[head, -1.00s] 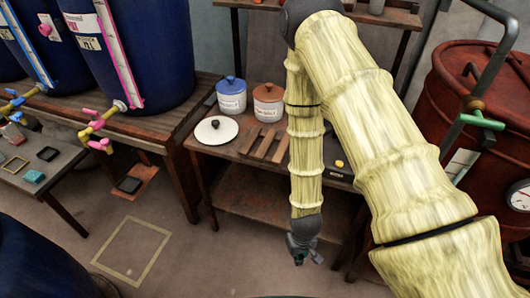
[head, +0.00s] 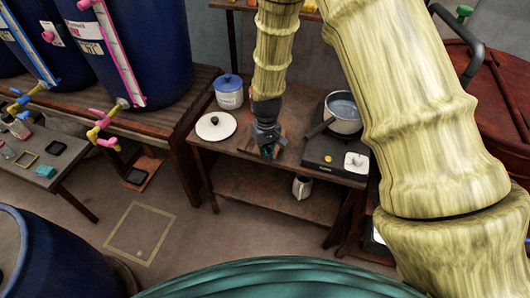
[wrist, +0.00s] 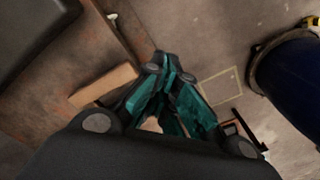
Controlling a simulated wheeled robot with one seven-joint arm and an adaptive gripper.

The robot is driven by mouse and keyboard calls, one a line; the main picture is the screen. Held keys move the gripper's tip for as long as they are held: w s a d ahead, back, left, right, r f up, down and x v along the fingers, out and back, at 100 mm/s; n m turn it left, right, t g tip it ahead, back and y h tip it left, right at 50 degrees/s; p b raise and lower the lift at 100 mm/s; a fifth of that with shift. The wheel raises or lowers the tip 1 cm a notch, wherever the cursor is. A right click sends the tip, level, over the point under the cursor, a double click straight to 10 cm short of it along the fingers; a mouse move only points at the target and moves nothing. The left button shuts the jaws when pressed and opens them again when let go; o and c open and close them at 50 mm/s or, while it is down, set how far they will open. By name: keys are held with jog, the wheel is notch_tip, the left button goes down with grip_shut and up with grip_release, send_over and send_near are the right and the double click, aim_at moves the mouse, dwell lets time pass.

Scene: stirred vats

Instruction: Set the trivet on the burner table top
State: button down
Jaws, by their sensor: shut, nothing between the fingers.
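The trivet, a slatted wooden piece, is mostly hidden behind my gripper in the head view. One pale wooden slat of the trivet (wrist: 104,86) shows in the wrist view, beside the fingers. My gripper (head: 267,154) points down over the front part of the burner table top (head: 297,122). In the wrist view my gripper (wrist: 166,62) has its teal fingers together with nothing between them. I cannot tell whether the fingers touch the trivet. The black burner (head: 322,147) stands on the right of the table top, with a saucepan (head: 344,113) on it.
A white lid (head: 215,128) and a blue-lidded jar (head: 229,92) stand on the left of the table. A small pot (head: 302,187) sits on the lower shelf. A blue vat (head: 50,255) stands at the front left.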

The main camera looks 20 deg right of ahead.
aim_at(262, 160)
jog(key=shift+w+a+f+p, duration=0.1)
jog(key=shift+w+f+p, duration=0.55)
jog(key=shift+f, duration=0.85)
jog(key=shift+w+a+f+p, duration=0.1)
jog(key=shift+w+f+p, duration=0.6)
jog(key=shift+f, duration=0.75)
jog(key=shift+w+a+f+p, duration=0.1)
jog(key=shift+w+f+p, duration=0.55)
jog(key=shift+f, duration=0.85)
